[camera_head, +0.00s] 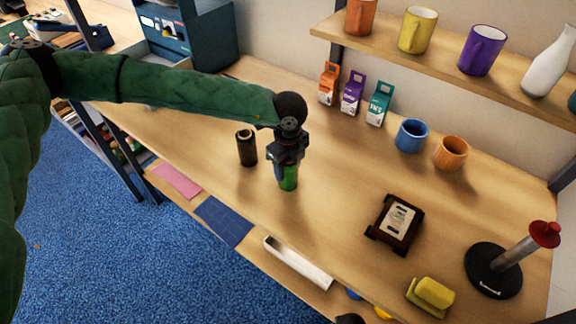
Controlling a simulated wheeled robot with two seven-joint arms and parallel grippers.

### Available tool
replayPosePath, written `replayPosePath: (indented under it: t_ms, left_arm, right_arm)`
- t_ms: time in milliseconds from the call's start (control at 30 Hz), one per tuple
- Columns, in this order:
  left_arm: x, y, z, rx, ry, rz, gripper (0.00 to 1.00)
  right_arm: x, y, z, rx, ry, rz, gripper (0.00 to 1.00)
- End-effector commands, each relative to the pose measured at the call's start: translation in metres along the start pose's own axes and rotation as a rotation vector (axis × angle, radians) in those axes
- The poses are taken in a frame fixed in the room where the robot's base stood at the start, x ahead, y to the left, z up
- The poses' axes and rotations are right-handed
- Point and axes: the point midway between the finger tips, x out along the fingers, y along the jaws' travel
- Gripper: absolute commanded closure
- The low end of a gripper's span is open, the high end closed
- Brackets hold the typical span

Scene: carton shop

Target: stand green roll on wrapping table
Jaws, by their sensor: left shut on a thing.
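The green roll (288,183) is a small upright cylinder at the middle of the wooden wrapping table (345,205). My left gripper (284,165) points down and is shut on the roll's upper part. The roll's lower end is at the table top; I cannot tell whether it touches. A black roll (246,148) stands upright just left of the gripper. My right gripper is not in clear view; a dark shape at the bottom edge cannot be identified.
Blue (411,136) and orange (450,153) mugs stand at the back right, with small cartons (351,93) by the wall. A dark framed item (396,223), yellow block (432,296) and red-topped holder (495,268) stand at right.

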Motion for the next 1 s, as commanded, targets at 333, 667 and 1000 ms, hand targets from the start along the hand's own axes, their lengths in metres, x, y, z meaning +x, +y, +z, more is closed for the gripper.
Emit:
replayPosePath:
  t_ms: [333,667,1000]
  left_arm:
    - [0.0,0.0,0.0,0.0,0.0,0.0,0.26]
    - [-0.003,0.0,0.0,0.0,-0.001,0.0,0.26]
    - [-0.023,0.0,0.0,0.0,0.0,-0.001,0.26]
  right_arm:
    - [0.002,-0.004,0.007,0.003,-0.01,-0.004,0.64]
    - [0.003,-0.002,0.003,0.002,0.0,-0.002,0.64]
    - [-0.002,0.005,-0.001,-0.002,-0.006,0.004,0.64]
